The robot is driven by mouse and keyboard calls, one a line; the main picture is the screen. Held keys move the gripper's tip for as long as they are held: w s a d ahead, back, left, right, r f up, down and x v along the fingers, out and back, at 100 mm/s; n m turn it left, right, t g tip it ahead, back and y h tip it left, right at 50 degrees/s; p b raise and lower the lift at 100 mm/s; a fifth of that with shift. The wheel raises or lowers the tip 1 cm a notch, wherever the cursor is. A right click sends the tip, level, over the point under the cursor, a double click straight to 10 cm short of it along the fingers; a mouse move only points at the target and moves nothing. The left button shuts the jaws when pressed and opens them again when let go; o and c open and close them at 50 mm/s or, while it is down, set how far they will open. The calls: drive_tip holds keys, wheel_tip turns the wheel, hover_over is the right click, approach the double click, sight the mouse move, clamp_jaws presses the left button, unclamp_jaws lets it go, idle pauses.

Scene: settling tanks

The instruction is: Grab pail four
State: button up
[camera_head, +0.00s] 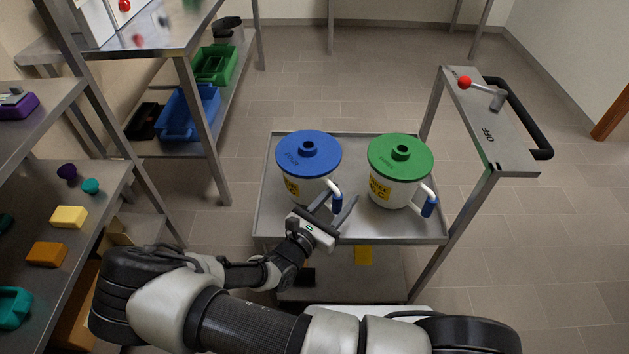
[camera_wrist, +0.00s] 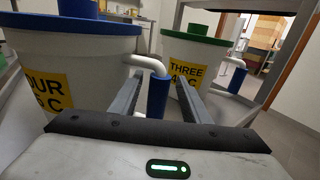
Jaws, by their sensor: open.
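Pail four (camera_head: 306,184) is white with a blue lid marked FOUR and a yellow label, standing upright on the metal cart at left. In the wrist view it fills the left side (camera_wrist: 75,60), its label cut off to "OUR". Its side handle has a blue grip (camera_head: 337,203), which also shows in the wrist view (camera_wrist: 157,96). My gripper (camera_head: 340,206) is open, with a finger on each side of this blue grip in the wrist view (camera_wrist: 158,92). I see gaps between grip and fingers; contact is not visible.
A raised panel with a black push bar (camera_head: 522,112) is at right. Shelves (camera_head: 95,190) flank the left.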

drive_tip(key=x, duration=0.3)
drive_tip(key=shift+w, duration=0.15)
drive_tip(key=shift+c, duration=0.3)
clamp_jaws()
drive_tip(key=shift+r, duration=0.15)
